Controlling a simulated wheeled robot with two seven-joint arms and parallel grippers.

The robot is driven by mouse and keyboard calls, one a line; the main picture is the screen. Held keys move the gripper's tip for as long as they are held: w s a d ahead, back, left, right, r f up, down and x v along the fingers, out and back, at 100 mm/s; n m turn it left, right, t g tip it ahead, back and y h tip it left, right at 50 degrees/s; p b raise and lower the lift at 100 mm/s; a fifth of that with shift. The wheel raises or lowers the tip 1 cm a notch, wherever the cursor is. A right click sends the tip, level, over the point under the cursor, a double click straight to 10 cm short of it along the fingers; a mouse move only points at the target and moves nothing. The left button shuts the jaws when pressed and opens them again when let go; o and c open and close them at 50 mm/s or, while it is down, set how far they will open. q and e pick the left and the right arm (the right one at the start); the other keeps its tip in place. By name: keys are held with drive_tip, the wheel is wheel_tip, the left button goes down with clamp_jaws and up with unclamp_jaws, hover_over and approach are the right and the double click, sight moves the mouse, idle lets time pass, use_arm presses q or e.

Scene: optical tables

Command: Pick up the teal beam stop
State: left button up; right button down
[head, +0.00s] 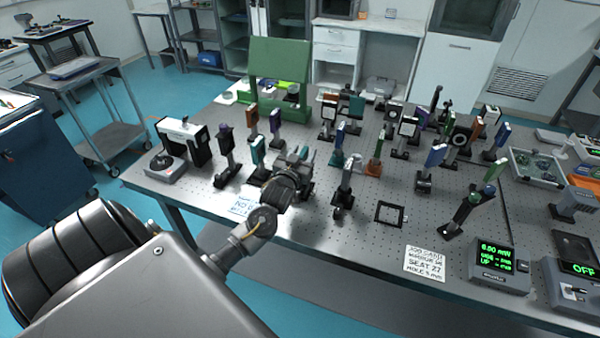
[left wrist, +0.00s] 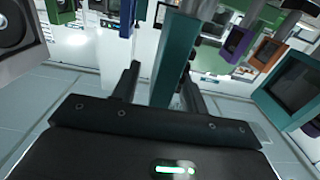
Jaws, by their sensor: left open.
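A teal upright piece, seemingly the beam stop (left wrist: 175,55), fills the middle of the left wrist view. Its lower end in that picture lies between the two dark fingers of my left gripper (left wrist: 162,92), with a gap visible on at least one side. The gripper is open. In the head view my left gripper (head: 298,163) is low over the front part of the table, among the posts, and largely hides the piece. My right gripper is not in view.
A teal-edged mount (head: 258,150) stands just left of my left gripper, and a dark post mount (head: 344,183) stands to its right. Several mounts crowd the optical table (head: 330,238) behind. A black square frame (head: 391,214) lies on the table farther right. The front edge is fairly clear.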

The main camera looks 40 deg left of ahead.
use_arm(q)
drive_tip(key=shift+w+a, duration=0.15)
drive_tip(key=shift+w, duration=0.4)
drive_tip(key=shift+s, duration=0.1)
clamp_jaws()
idle(0.9)
